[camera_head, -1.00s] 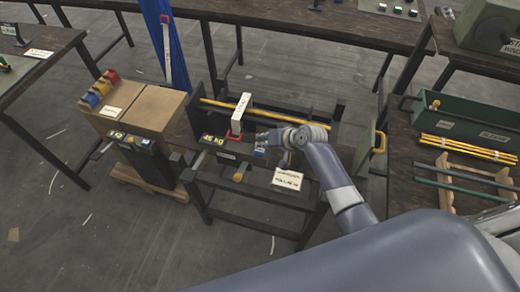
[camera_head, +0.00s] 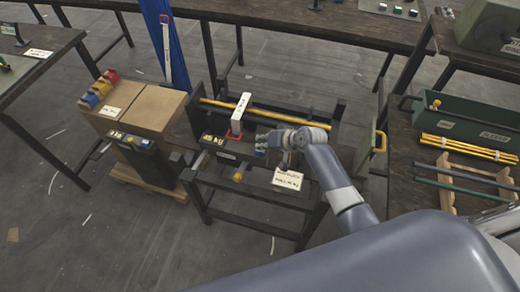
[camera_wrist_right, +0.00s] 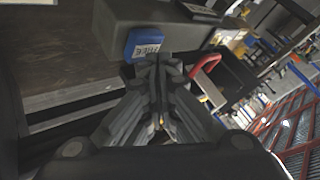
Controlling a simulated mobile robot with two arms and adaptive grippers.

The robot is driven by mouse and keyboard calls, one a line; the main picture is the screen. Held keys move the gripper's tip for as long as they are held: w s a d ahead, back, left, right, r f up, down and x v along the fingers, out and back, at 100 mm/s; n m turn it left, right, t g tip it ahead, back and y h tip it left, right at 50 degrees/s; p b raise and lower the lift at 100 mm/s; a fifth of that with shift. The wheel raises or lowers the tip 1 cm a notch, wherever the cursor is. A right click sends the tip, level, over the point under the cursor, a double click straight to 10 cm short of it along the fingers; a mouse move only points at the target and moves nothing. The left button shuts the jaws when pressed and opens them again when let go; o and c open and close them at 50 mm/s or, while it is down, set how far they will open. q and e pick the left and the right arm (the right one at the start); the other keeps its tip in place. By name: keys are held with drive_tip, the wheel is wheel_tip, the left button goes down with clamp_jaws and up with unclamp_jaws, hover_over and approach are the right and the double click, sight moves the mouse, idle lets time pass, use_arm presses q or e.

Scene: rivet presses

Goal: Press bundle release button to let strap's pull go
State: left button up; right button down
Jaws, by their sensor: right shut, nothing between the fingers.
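The blue button (camera_wrist_right: 143,43), with a label that reads like FREE, sits on a dark block in the right wrist view. My right gripper (camera_wrist_right: 157,62) is shut and empty. Its fingertips are right at the button's lower edge in that view; I cannot tell whether they touch it. In the head view my right gripper (camera_head: 262,143) is over the front of the press bench and mostly hides the button. A white strap (camera_head: 241,110) with a red end crosses the yellow rods (camera_head: 215,104) behind it. A display (camera_head: 213,139) reads about 45 kg. My left gripper is not in view.
A white card (camera_head: 288,179) and a yellow knob (camera_head: 238,177) are on the bench front. A red handle (camera_wrist_right: 207,66) is close right of my fingertips in the wrist view. Cardboard boxes (camera_head: 155,112) stand left; a green bin (camera_head: 470,122) is right.

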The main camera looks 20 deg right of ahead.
drive_tip(key=shift+f+b, duration=0.35)
drive_tip(key=shift+f, duration=0.25)
idle(0.4)
drive_tip(key=shift+r, duration=0.1)
drive_tip(key=shift+r+p, duration=0.9)
drive_tip(key=shift+p, duration=0.1)
drive_tip(key=shift+r, duration=0.1)
wheel_tip(320, 180, up, 5)
drive_tip(key=p, duration=0.5)
idle(0.5)
